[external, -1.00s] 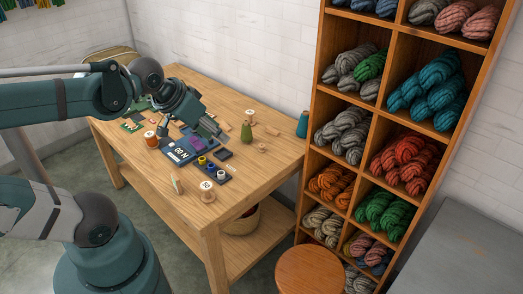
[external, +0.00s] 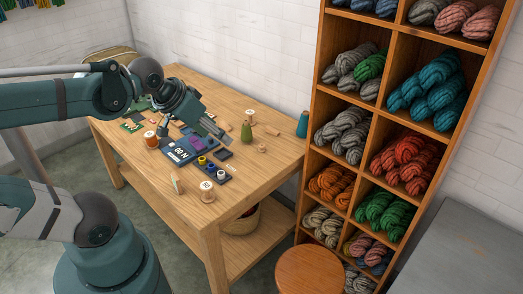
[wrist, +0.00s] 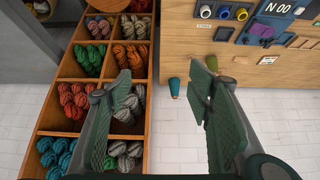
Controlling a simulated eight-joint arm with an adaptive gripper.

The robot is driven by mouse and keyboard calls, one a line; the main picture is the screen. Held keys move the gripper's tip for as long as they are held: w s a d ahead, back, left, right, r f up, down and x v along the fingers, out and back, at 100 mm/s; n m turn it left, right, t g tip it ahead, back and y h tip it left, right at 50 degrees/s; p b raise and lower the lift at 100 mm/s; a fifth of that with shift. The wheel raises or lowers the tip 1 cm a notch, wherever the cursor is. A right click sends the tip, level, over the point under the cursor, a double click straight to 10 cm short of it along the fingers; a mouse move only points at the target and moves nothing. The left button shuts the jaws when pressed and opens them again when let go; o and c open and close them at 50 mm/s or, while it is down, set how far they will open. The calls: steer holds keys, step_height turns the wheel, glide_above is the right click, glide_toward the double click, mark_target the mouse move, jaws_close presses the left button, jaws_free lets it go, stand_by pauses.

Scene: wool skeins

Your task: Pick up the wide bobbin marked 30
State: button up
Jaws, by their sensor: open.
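A wide wooden bobbin (external: 207,190) stands upright near the front edge of the table, with a pale round label on top. Its two-digit mark looks like 30 or 50; I cannot tell which. Another pale-topped bobbin (external: 251,114) stands at the back near the wall, its mark too small to read. An orange-brown bobbin (external: 151,140) with a pale top stands at the left. My gripper (external: 224,138) is above the table, behind and above the front bobbin and apart from it. In the wrist view my gripper (wrist: 165,105) is open, with nothing between its fingers.
A dark tray with small spools (external: 212,169) and a dark N 00 board (external: 180,152) lie mid-table. A green cone (external: 246,131) and a teal cone (external: 302,124) stand toward the right. A wool shelf (external: 313,100) rises beside the table, with a stool (external: 310,272) in front.

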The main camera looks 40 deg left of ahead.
steer(key=w, duration=0.1)
steer(key=n+g+h+b, duration=0.2)
steer(key=n+g+h, duration=0.15)
steer(key=n, duration=2.45)
glide_above(249, 112)
steer(key=s, duration=0.2)
steer(key=shift+y, duration=0.45)
steer(key=f, duration=2.3)
steer(key=shift+a+f, duration=0.15)
steer(key=shift+a, duration=0.25)
steer(key=shift+a+f+n, duration=0.3)
steer(key=shift+f, duration=0.15)
steer(key=shift+f, duration=0.1)
